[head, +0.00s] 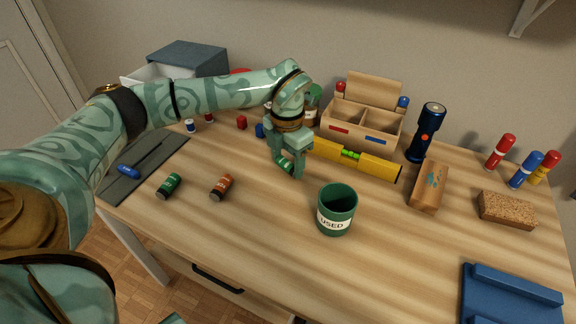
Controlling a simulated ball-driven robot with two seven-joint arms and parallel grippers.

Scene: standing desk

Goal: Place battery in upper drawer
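My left gripper (287,168) points down over the middle of the desk, behind and left of the green cup. It is shut on a green battery (286,164) with pale markings; the fingers hide part of it. Another green battery (168,186) lies on the desk at the left, and an orange-brown battery (221,187) lies right of it. A grey-blue drawer unit (190,58) stands at the back left. A pale drawer (150,74) is pulled out of it; my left arm partly hides the unit. My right gripper is out of view.
A green cup (337,212) labelled USED stands at the centre. A dark mat (145,165) is at left. The desk's front middle is clear.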

